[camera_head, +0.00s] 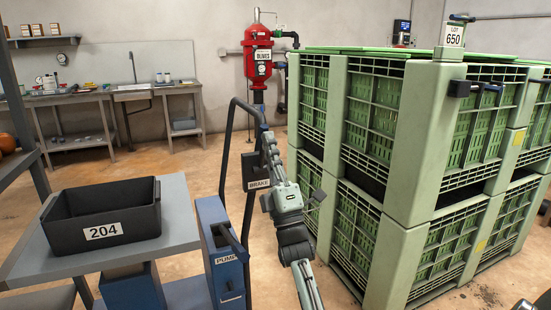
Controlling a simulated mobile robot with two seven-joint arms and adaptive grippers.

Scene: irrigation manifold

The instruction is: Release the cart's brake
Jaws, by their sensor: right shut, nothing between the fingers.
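The cart (185,215) stands at the left front with a grey top. A tall dark handle frame (226,145) rises at its right side. A dark box (251,163) with a white BRAKE label (259,184) is on this frame. No separate brake lever can be made out; my gripper covers part of that area. My right gripper (266,138) reaches up from the bottom, just right of the BRAKE box, its shut fingers close to the upright. Nothing shows between them. I cannot tell whether they touch the frame. My left gripper is out of view.
A black bin marked 204 (107,233) sits on the cart top. A blue PUMP unit (219,254) stands beside the cart. Stacked green crates (385,225) rise close to my right arm. A red tank (262,62) and a workbench (75,99) are behind. Open floor lies between cart and bench.

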